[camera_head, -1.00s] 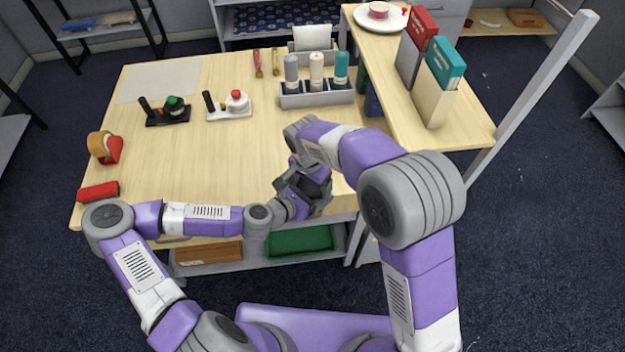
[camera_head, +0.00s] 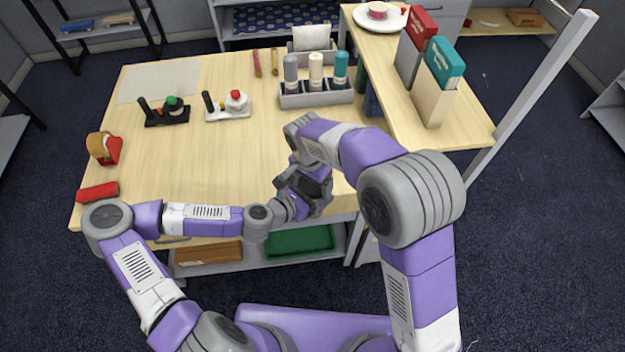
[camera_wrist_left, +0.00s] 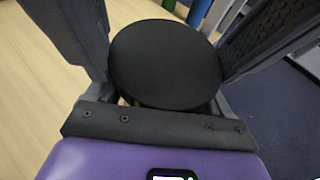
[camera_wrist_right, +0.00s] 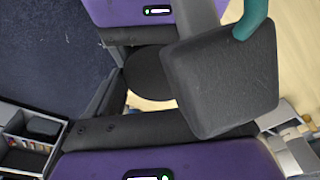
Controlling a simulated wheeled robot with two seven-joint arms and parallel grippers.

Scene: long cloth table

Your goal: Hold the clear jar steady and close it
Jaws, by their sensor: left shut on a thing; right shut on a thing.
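A round black lid (camera_wrist_left: 165,62) fills the space between the fingers of my left gripper in the left wrist view. It also shows, partly covered, in the right wrist view (camera_wrist_right: 147,74). The clear jar itself is hidden behind the lid and the fingers. My left gripper (camera_head: 297,197) is shut on the jar at the table's front edge. My right gripper (camera_head: 312,183) meets it there from above and is shut on the lid. In the head view the two grippers hide both jar and lid. I cannot tell how the lid sits on the jar.
A caddy (camera_head: 316,97) with several bottles stands at the back right of the table. Two small stands (camera_head: 167,112) (camera_head: 228,108) are at the back left. A tape dispenser (camera_head: 104,148) and a red item (camera_head: 98,191) lie at the left edge. The table's middle is clear.

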